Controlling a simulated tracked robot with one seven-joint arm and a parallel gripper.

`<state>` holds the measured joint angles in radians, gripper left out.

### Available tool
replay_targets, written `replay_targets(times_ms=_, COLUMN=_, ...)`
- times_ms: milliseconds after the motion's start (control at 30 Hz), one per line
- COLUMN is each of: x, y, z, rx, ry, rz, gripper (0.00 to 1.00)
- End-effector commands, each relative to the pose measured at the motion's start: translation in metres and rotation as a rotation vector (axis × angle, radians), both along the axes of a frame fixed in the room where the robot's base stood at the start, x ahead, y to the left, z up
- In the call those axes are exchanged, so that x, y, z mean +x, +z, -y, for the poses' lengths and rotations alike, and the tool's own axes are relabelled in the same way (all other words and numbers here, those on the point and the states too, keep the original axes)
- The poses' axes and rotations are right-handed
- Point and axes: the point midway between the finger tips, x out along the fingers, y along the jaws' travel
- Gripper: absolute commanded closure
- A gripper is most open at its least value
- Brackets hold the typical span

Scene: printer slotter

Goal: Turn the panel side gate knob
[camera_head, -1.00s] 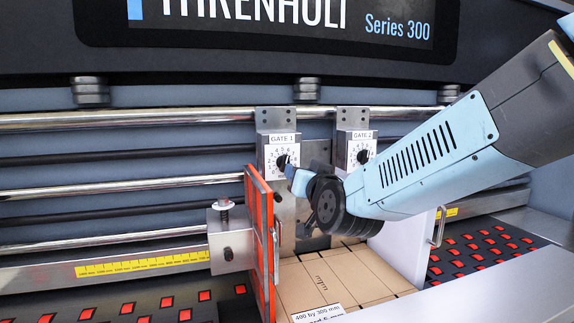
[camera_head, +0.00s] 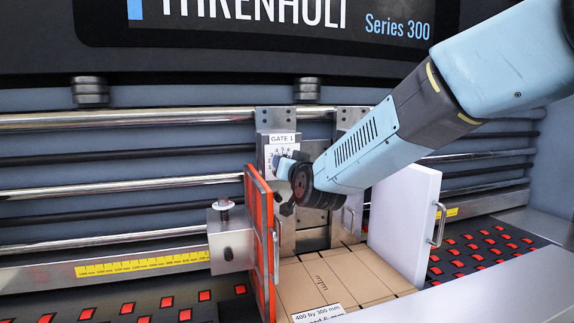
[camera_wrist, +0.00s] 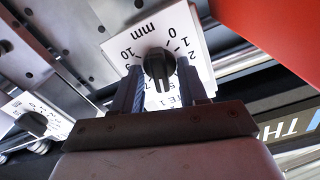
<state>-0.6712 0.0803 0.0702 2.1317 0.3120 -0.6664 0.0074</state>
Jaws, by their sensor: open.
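The GATE 1 dial plate (camera_head: 283,140) is white with numbers and sits on a metal bracket on the rails. Its black knob (camera_wrist: 160,64) shows in the wrist view, with the plate reading "mm" around it. My gripper (camera_head: 280,168) is in front of this dial and hides the knob in the head view. In the wrist view my gripper's fingers (camera_wrist: 160,76) are open, one on either side of the knob. I cannot tell whether they touch it.
A red panel (camera_head: 259,240) stands left below my gripper, and it looms at the wrist view's upper right. A white panel (camera_head: 405,215) with a handle stands to the right. Cardboard (camera_head: 325,280) lies between them. A second dial plate (camera_wrist: 35,112) shows at the wrist view's left.

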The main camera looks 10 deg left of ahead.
Motion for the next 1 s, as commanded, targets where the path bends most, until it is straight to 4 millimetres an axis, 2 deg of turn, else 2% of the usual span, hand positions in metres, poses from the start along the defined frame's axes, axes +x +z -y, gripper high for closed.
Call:
replay_targets(times_ms=167, x=-0.0001, y=0.0, z=0.0001, rx=0.0, ry=0.0, rz=0.0, gripper=0.59)
replay_targets(times_ms=600, x=-0.0001, y=-0.0002, z=0.0004, rx=0.0, ry=-0.001, rz=0.0, gripper=1.0)
replay_targets(times_ms=833, x=0.0002, y=-0.0003, z=0.0007, rx=0.008, ry=-0.001, rz=-0.005, gripper=1.0)
replay_targets(times_ms=1000, x=0.0008, y=-0.0006, z=0.0017, rx=0.087, ry=-0.003, rz=-0.054, gripper=1.0)
